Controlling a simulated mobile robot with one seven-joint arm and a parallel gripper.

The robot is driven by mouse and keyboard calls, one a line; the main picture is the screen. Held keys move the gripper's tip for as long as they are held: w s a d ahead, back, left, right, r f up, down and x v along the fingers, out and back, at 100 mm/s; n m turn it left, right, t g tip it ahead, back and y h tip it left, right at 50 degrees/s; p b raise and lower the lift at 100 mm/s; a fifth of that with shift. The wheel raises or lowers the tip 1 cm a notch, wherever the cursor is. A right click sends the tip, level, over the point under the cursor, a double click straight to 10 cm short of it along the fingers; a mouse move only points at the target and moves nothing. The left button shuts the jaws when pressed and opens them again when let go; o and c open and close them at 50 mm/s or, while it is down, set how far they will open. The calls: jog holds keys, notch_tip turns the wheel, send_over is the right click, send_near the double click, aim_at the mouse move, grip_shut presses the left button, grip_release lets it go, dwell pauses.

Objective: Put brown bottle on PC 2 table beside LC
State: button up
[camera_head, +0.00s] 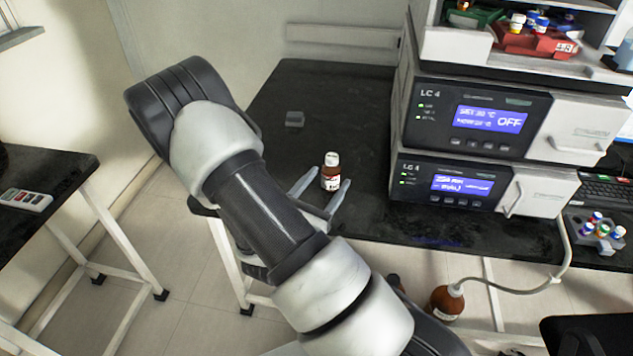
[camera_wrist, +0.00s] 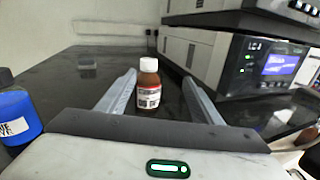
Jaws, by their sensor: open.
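The brown bottle (camera_head: 331,172) has a white cap and a red and white label. It stands upright on the black table (camera_head: 300,100), left of the LC 4 stack (camera_head: 470,125). My gripper (camera_head: 322,188) is open, with one finger on each side of the bottle. In the wrist view the bottle (camera_wrist: 149,86) stands between the two spread fingers (camera_wrist: 158,82), with a gap to each. The bottle's foot is near the gripper's palm in that view. I see no PC 2 marking on the table.
A small grey block (camera_head: 295,119) lies farther back on the table. A blue bottle (camera_wrist: 17,115) shows at the wrist view's left edge. A larger brown bottle with a tube (camera_head: 446,302) is below the table's front. A vial rack (camera_head: 596,232) and keyboard (camera_head: 607,190) are at right.

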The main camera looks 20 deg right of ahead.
jog(key=s+d+r+m+g+h, duration=0.2)
jog(key=s+d+r+m+g, duration=0.3)
jog(key=s+r+m+g, duration=0.4)
jog(key=s+a+r+m+g+y, duration=0.1)
jog(key=s+r+m+g+y, duration=0.2)
jog(key=s+m+y, duration=0.35)
jog(key=s+a+r+m+t+y, duration=0.2)
jog(key=a+r+m+t+y, duration=0.1)
jog(key=a, duration=0.5)
jog(key=s+a+r+m+t+y, duration=0.3)
jog(key=a+r+m+y, duration=0.3)
jog(key=a, duration=0.3)
jog(key=shift+r+t+y, duration=0.2)
jog(key=shift+t+y, duration=0.1)
jog(key=shift+y, duration=0.05)
jog(key=shift+m, duration=0.25)
